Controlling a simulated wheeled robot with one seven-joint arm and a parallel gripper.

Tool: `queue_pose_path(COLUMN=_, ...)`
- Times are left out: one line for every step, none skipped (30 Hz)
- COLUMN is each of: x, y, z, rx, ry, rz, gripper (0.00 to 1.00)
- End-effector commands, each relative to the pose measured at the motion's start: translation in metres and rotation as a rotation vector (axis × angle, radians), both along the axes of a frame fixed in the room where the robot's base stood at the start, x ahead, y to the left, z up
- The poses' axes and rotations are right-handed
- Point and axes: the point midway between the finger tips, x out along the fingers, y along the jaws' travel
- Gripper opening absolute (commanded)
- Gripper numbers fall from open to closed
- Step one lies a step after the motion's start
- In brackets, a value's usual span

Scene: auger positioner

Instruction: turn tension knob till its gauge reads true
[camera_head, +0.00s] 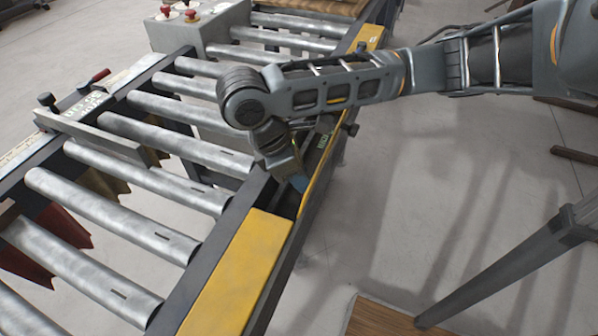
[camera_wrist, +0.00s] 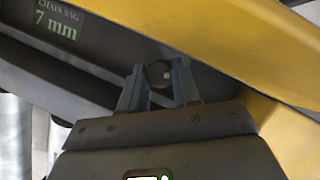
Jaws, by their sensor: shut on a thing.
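In the wrist view my gripper (camera_wrist: 160,90) has its two blue-grey fingers closed on a small round dark knob (camera_wrist: 158,72), which shows between the fingertips. A dark frame beside it carries a gauge label (camera_wrist: 57,22) reading "CHAIN SAG 7 mm". In the head view my gripper (camera_head: 299,184) reaches down into the gap in the yellow side guard of the conveyor, and the knob is hidden there. A green-lettered label (camera_head: 322,141) shows at the gap, too small to read fully.
Yellow guard covers (camera_head: 238,270) flank the gap. Metal rollers (camera_head: 115,218) run across the conveyor to the left. A grey box with red buttons (camera_head: 200,30) stands at the back. A side fence with another label (camera_head: 88,104) lies on the far rail.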

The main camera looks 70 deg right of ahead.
Motion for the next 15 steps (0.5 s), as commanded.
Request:
queue_pose_path(x=0.001, y=-0.0012, z=0.001, rx=-0.004, ry=-0.004, rz=-0.002, gripper=0.01)
queue_pose_path(x=0.001, y=-0.0012, z=0.001, rx=-0.004, ry=-0.004, rz=-0.002, gripper=0.01)
queue_pose_path(x=0.001, y=-0.0012, z=0.001, rx=-0.004, ry=-0.004, rz=-0.002, gripper=0.01)
queue_pose_path(x=0.001, y=-0.0012, z=0.001, rx=-0.004, ry=-0.004, rz=-0.002, gripper=0.01)
queue_pose_path(x=0.001, y=-0.0012, z=0.001, rx=-0.004, ry=-0.004, rz=-0.002, gripper=0.01)
queue_pose_path(x=0.001, y=-0.0012, z=0.001, rx=-0.004, ry=-0.004, rz=-0.003, gripper=0.33)
queue_pose_path(x=0.001, y=-0.0012, z=0.001, rx=-0.004, ry=-0.004, rz=-0.003, gripper=0.36)
queue_pose_path(x=0.0009, y=-0.0012, z=0.0009, rx=-0.003, ry=-0.004, rz=-0.003, gripper=0.39)
queue_pose_path(x=0.0008, y=-0.0011, z=0.0008, rx=-0.003, ry=-0.003, rz=-0.003, gripper=0.43)
queue_pose_path(x=0.0007, y=-0.001, z=0.0008, rx=-0.003, ry=-0.003, rz=-0.003, gripper=0.46)
queue_pose_path(x=0.0007, y=-0.0009, z=0.0007, rx=-0.002, ry=-0.003, rz=-0.003, gripper=0.48)
queue_pose_path(x=0.0005, y=-0.0007, z=0.0006, rx=-0.002, ry=-0.003, rz=-0.003, gripper=0.52)
queue_pose_path(x=0.0004, y=-0.0007, z=0.0005, rx=-0.002, ry=-0.002, rz=-0.002, gripper=0.55)
queue_pose_path(x=0.0003, y=-0.0004, z=0.0004, rx=-0.002, ry=-0.001, rz=-0.002, gripper=0.56)
queue_pose_path(x=0.0001, y=-0.0002, z=0.0002, rx=-0.001, ry=0.0, rz=-0.002, gripper=0.56)
